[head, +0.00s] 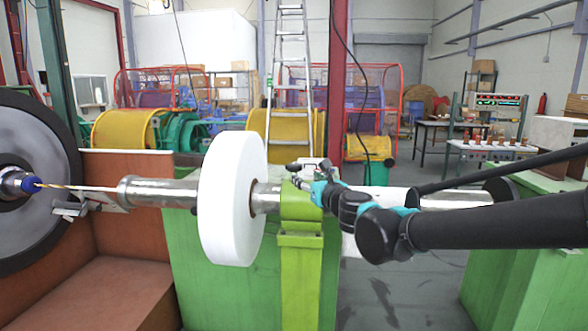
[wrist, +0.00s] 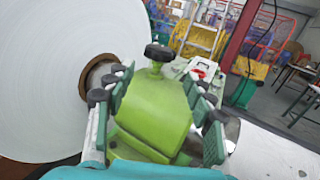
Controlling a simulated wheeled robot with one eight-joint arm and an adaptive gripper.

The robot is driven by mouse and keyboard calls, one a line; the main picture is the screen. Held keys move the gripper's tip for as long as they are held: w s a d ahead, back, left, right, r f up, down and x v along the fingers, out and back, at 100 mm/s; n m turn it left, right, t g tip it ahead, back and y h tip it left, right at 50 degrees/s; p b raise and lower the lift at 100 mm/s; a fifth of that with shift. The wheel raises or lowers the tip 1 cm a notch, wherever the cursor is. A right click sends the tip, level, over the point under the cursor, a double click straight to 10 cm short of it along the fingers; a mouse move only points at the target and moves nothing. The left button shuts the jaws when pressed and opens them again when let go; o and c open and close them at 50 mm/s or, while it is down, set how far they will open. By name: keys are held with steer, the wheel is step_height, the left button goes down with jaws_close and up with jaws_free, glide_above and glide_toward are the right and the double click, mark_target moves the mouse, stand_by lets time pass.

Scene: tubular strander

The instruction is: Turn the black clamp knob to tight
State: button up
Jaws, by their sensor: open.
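The black clamp knob (wrist: 159,52) stands upright on a short stem on top of the green clamp cap (wrist: 152,108) in the wrist view. My gripper (wrist: 160,80) is open, with a green-padded finger on each side of the cap. The knob lies just beyond the fingertips, between their lines, and nothing grips it. In the head view my gripper (head: 311,184) is at the green bearing post (head: 300,240), reaching in from the right. The knob is too small and covered to make out there.
A large white reel (head: 225,200) sits on the steel shaft (head: 160,192) close left of the post. A small white device with a red part (wrist: 204,68) lies beyond the cap. A ladder (head: 290,80) and yellow drums stand behind.

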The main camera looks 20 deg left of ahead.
mark_target(295, 170)
steer(key=x, duration=1.1)
steer(key=shift+w+a, duration=0.1)
steer(key=shift+a, duration=0.05)
steer(key=shift+c, duration=0.5)
steer(key=c, duration=0.8)
steer(key=shift+a, duration=0.1)
steer(key=shift+m+t+h, duration=0.5)
steer(key=shift+h, duration=0.1)
steer(key=shift+m+t+h, duration=0.8)
steer(key=shift+m+h, duration=0.2)
steer(key=shift+h, duration=0.4)
